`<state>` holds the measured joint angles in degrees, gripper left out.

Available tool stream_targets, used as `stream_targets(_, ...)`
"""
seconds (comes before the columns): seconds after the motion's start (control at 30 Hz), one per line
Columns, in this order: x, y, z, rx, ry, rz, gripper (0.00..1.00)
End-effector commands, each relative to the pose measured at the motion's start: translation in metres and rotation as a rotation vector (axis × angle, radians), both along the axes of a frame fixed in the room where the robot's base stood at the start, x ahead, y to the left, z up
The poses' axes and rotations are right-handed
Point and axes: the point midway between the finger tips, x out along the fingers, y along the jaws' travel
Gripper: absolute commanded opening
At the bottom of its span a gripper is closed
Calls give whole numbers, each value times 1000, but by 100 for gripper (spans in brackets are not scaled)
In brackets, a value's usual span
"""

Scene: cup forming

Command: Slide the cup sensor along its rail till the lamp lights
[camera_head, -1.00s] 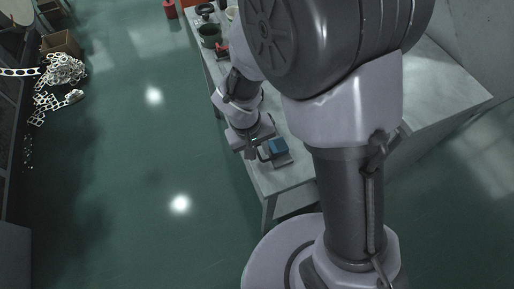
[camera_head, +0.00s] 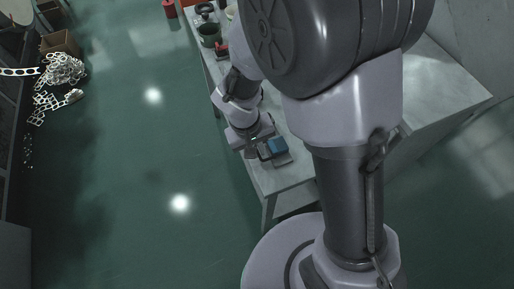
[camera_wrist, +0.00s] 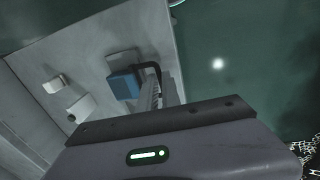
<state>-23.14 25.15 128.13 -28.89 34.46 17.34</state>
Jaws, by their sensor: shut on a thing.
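The cup sensor (camera_head: 277,146) appears as a blue block on a grey base at the near end of the bench. In the wrist view the blue block (camera_wrist: 122,85) has a black bent arm (camera_wrist: 153,68) reaching to a narrow ribbed grey part beside it; I cannot tell whether that part is the rail. My gripper (camera_head: 260,151) is at the block's left side, low over the bench edge. It is shut, apparently on the sensor's black arm; the contact is mostly hidden by the gripper body. I cannot make out a lit lamp on the sensor.
Two small pale blocks (camera_wrist: 80,107) lie on the bench (camera_wrist: 75,48) left of the sensor. Open green floor lies to the left, with a scrap heap (camera_head: 62,72) beyond.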

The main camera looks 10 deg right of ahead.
Motion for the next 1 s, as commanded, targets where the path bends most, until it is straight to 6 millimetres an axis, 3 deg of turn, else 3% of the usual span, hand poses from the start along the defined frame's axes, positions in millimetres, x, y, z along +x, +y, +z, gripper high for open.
stream_targets(0.8, 0, 0, 0, 0, -1, 0, 0)
stream_targets(1.0, 15, 5, 0, 0, -1, 0, 0)
